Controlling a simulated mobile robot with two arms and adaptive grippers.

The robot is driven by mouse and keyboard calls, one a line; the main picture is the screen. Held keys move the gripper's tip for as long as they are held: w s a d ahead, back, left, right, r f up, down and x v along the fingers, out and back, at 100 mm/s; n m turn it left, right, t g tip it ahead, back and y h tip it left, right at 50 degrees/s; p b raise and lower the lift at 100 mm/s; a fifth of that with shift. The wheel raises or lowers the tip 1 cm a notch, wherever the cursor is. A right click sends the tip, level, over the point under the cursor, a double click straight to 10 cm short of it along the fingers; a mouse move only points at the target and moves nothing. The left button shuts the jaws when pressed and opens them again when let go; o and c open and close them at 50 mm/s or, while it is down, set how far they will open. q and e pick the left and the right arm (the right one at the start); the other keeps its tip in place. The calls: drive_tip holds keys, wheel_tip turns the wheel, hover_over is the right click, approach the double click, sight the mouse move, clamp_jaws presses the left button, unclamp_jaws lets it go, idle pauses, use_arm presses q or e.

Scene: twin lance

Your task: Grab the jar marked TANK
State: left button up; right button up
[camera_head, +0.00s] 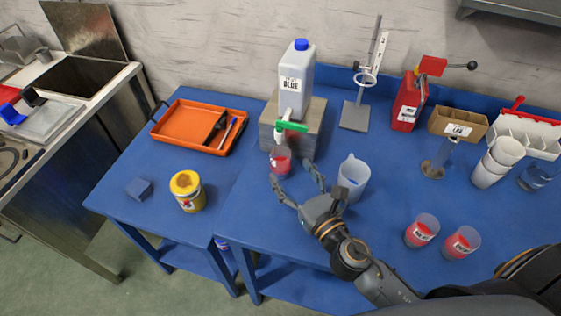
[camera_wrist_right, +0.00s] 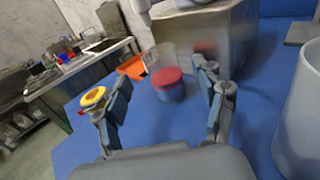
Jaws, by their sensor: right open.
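A clear jar with red contents (camera_head: 280,160) stands below the green tap, in front of the grey block. I cannot read a TANK label on it. It also shows in the right wrist view (camera_wrist_right: 168,86), between and beyond the fingers. My right gripper (camera_head: 293,177) is open and empty, its fingers pointing at this jar with a small gap. It also shows in the wrist view (camera_wrist_right: 163,84). Two more clear jars with red contents, a left one (camera_head: 421,231) and a right one (camera_head: 461,243), stand at the front right; their labels are too small to read. My left gripper is out of view.
A white jug marked BLUE (camera_head: 297,72) stands on the grey block (camera_head: 309,132). A translucent beaker (camera_head: 353,178) is close right of my right gripper. A yellow pot (camera_head: 187,192) and orange tray (camera_head: 177,123) lie left. The blue table between yellow pot and gripper is clear.

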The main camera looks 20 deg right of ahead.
sight(286, 161)
drive_tip(key=shift+w+a+r, duration=0.1)
drive_tip(key=shift+w, duration=0.45)
drive_tip(key=w, duration=0.1)
drive_tip(key=w+p, duration=0.1)
drive_tip(key=w, duration=0.1)
drive_tip(key=w+p, duration=0.1)
drive_tip(key=shift+w+a+r, duration=0.2)
drive_tip(key=shift+a, duration=0.15)
drive_tip(key=shift+w+a+f, duration=0.1)
drive_tip(key=shift+w, duration=0.3)
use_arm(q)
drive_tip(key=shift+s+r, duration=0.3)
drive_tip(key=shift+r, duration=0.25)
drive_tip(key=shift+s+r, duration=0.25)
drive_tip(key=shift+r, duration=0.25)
use_arm(e)
drive_tip(key=shift+s, duration=0.1)
drive_tip(key=c, duration=1.4)
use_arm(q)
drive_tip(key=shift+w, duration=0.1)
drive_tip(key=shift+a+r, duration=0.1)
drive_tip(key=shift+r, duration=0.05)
